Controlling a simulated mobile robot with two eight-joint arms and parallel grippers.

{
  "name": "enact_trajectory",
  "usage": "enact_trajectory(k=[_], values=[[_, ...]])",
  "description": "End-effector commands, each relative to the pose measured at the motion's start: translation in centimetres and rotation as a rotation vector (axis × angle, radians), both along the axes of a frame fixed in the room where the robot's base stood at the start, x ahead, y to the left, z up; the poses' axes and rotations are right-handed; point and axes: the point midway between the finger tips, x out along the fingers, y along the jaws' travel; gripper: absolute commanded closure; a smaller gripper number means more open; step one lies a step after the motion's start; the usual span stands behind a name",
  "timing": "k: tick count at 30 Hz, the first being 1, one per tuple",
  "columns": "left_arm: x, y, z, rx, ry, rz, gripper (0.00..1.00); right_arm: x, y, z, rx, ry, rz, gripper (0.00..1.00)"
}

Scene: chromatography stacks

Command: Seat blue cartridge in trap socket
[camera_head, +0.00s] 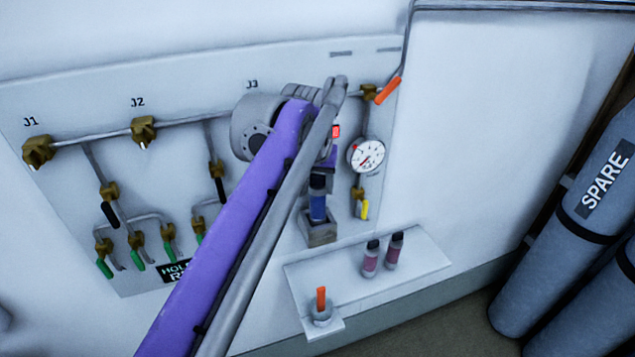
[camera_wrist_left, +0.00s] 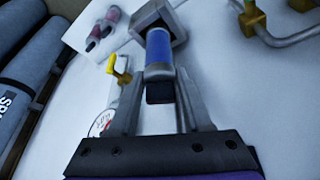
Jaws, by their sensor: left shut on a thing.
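The blue cartridge (camera_head: 318,207), with a dark cap, stands roughly upright at the grey trap socket (camera_head: 320,233) on the wall panel. In the left wrist view, the cartridge (camera_wrist_left: 158,54) lies between the fingers, its far end at the opening of the square socket (camera_wrist_left: 179,27). I cannot tell how deep it sits. My left gripper (camera_head: 320,170) is shut on the cartridge near its capped end, above the socket; its fingers also show in the left wrist view (camera_wrist_left: 162,82). My arm hides part of the panel. My right gripper is not in view.
A gauge (camera_head: 366,155) and a yellow-handled valve (camera_head: 362,205) are close on the right. Grey cylinders (camera_head: 575,220) stand far right.

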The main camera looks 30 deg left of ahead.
Motion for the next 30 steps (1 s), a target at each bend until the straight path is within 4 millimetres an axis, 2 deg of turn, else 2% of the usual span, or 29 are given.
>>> enact_trajectory(k=[12, 13, 18, 19, 25, 28, 30], values=[[0.04, -0.01, -0.65, 0.0, 0.0, 0.0, 1.0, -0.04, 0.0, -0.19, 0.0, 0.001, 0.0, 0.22], [0.04, -0.01, -0.65, 0.0, 0.0, 0.0, 0.5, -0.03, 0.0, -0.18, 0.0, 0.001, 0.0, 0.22], [0.04, -0.01, -0.65, 0.0, 0.0, 0.0, 0.19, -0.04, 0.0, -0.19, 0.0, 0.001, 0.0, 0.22], [0.03, 0.0, -0.65, 0.0, 0.0, 0.0, 0.16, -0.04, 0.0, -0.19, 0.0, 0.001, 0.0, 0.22], [0.03, 0.0, -0.65, 0.0, 0.0, 0.0, 0.16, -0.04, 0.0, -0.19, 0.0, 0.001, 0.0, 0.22], [0.05, 0.0, -0.68, 0.0, 0.0, 0.0, 0.0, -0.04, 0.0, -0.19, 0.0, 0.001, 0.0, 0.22], [0.04, -0.01, -0.67, 0.0, 0.0, 0.0, 0.0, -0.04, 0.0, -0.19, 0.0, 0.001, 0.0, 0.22]])
